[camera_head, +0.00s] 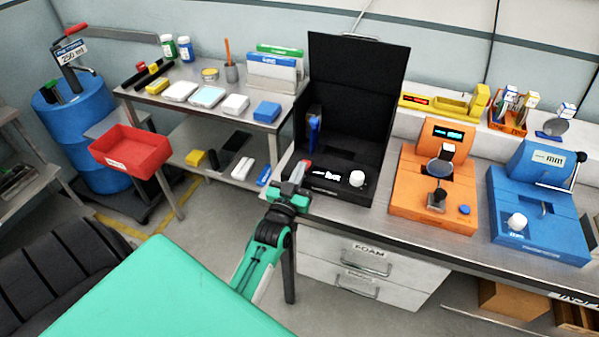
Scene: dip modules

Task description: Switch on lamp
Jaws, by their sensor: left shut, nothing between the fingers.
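No thing in view is clearly marked as a lamp. A black box (394,80) with its tall lid raised stands on the bench, and its inside is dark. Its front panel carries a white knob (357,179) and a small white label. My left gripper (303,167) is shut and empty, at the front left corner of the black box, left of the knob. I cannot tell whether it touches the box. A small blue thing (314,134) shows inside the box at the left. My right gripper is not in view.
An orange device (408,191) with a lit display and a blue device (540,225) with a white knob stand to the right on the bench. A side table (145,90) with boxes is at the left. A red bin (130,143) and blue barrel (88,120) are further left.

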